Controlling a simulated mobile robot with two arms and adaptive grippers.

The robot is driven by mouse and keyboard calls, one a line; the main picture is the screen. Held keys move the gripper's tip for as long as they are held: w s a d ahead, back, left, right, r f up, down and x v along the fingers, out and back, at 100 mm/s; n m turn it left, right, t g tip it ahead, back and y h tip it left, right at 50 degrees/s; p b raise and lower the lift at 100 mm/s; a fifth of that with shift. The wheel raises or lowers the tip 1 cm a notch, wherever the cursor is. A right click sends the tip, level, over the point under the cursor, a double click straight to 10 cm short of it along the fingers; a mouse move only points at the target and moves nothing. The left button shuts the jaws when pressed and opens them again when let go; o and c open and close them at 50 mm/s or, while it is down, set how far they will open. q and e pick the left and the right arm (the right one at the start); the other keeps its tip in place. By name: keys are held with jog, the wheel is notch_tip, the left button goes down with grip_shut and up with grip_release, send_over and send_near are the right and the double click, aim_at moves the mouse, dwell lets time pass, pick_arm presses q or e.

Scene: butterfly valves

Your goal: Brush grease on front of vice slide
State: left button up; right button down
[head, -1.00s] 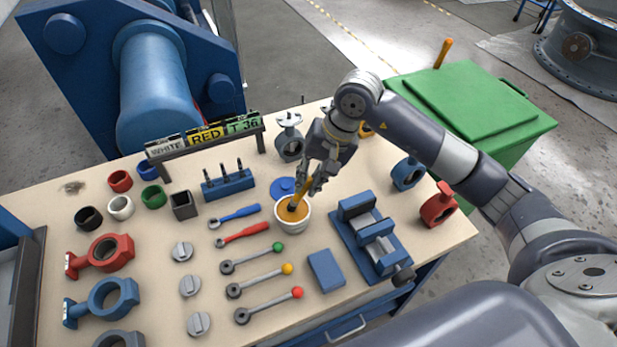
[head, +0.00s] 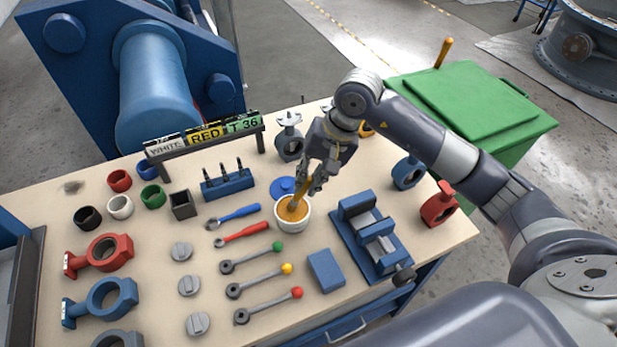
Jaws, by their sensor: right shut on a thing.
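A white pot of orange-brown grease (head: 293,222) stands near the middle of the bench. My right gripper (head: 308,184) is above the pot, shut on a brush with an orange handle (head: 299,198). The brush is tilted and its lower end is in the pot; its bristles are hidden in the grease. The blue vice (head: 372,236) stands on the bench to the right of the pot, with its grey slide (head: 384,252) partly visible between and before the blue jaws. My left gripper is not in view.
A blue lid (head: 284,188) lies behind the pot. A blue block (head: 326,270) lies between pot and vice at the front. Wrenches and ball-tipped levers (head: 262,286) lie to the left. Blue and red valve bodies (head: 438,206) stand right of the vice.

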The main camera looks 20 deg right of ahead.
jog(key=shift+s+f+b, duration=0.1)
jog(key=shift+f+b, duration=0.1)
jog(key=shift+b, duration=0.15)
dwell(1.2)
jog(key=shift+r, duration=0.1)
jog(key=shift+r+p, duration=0.45)
jog(key=shift+r, duration=0.5)
jog(key=shift+r+p, duration=0.9)
jog(key=shift+r, duration=1.7)
